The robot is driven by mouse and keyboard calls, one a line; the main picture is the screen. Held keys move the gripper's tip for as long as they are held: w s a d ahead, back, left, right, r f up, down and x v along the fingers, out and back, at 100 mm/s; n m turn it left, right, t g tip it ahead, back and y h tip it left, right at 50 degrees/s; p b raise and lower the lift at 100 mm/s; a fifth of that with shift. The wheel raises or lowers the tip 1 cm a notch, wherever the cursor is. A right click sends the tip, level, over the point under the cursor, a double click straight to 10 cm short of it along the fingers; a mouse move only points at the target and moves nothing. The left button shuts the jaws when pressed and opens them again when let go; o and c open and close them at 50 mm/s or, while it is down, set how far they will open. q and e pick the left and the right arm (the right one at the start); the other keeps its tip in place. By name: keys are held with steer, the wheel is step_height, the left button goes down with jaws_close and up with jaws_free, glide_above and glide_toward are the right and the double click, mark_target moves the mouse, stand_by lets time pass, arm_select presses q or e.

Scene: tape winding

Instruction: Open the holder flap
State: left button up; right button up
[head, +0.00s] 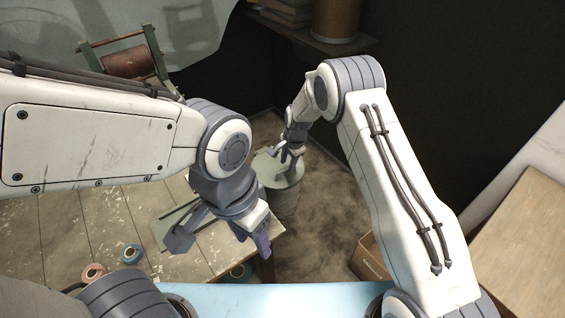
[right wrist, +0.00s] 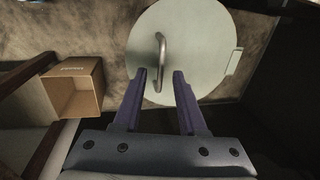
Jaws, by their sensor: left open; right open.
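A round pale green canister (head: 284,200) stands on the floor beyond the table corner. Its flat round lid (right wrist: 205,40), the only flap-like part I can make out, is closed and carries a curved metal handle (right wrist: 160,48). My right gripper (head: 288,157) is just above the lid. In the right wrist view its open fingers (right wrist: 160,74) point at the handle, whose near end lies in line with the gap between the fingertips; nothing is gripped. My left gripper (head: 216,243) is open and empty over the right end of the wooden table, beside a flat green plate (head: 183,214).
Tape rolls (head: 93,272) lie on the wooden table (head: 60,232) at the left. An open cardboard box (head: 371,259) stands on the floor right of the canister; it also shows in the right wrist view (right wrist: 74,88). A wooden-framed spool (head: 127,63) stands at the back left.

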steer(key=shift+w+f, duration=0.1)
steer(key=shift+f, duration=0.65)
jaws_close()
stand_by(0.9)
